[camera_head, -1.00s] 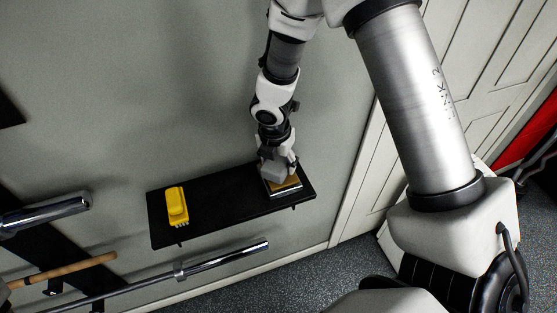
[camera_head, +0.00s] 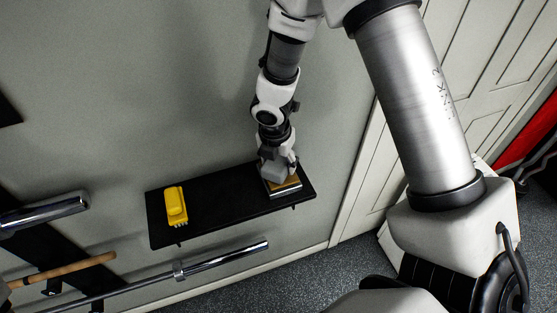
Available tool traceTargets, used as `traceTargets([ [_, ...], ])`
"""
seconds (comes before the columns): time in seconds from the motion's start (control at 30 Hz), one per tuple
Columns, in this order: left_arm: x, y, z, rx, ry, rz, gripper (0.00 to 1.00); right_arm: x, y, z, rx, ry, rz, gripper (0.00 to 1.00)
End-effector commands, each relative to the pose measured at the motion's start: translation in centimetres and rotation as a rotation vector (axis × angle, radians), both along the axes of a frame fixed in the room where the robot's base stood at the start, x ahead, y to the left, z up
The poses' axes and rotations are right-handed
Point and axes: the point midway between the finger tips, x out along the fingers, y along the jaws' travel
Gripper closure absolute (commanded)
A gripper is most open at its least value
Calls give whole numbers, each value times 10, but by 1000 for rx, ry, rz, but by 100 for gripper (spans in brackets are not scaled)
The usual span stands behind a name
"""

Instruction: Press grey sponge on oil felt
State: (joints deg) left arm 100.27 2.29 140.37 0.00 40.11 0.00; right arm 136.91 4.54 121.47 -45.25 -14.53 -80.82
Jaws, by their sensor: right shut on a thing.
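My right gripper (camera_head: 279,171) points down at the right part of a black wall shelf (camera_head: 231,211). It is shut on a grey sponge (camera_head: 276,172), which is small and mostly merged with the gripper in this view. Directly below is the oil felt, a brownish pad (camera_head: 287,183) in a silvery tin (camera_head: 287,191) on the shelf. The sponge appears to be at the pad, but I cannot tell whether they touch. The gripper hides part of the pad. My left gripper is not in view.
A yellow brush (camera_head: 176,206) with pale bristles lies on the left part of the shelf. The shelf's middle is clear. Below, metal bars (camera_head: 221,258) and a wooden handle (camera_head: 75,267) hang on the wall. A white panelled door (camera_head: 368,165) is at right.

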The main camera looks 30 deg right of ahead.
Motion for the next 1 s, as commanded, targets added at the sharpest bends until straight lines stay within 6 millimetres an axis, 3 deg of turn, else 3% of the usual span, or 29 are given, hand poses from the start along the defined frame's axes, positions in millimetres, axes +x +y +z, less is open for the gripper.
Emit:
traceTargets([
  [1.0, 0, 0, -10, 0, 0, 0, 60, 0, 0, -12, 0, 0, 1, 66],
])
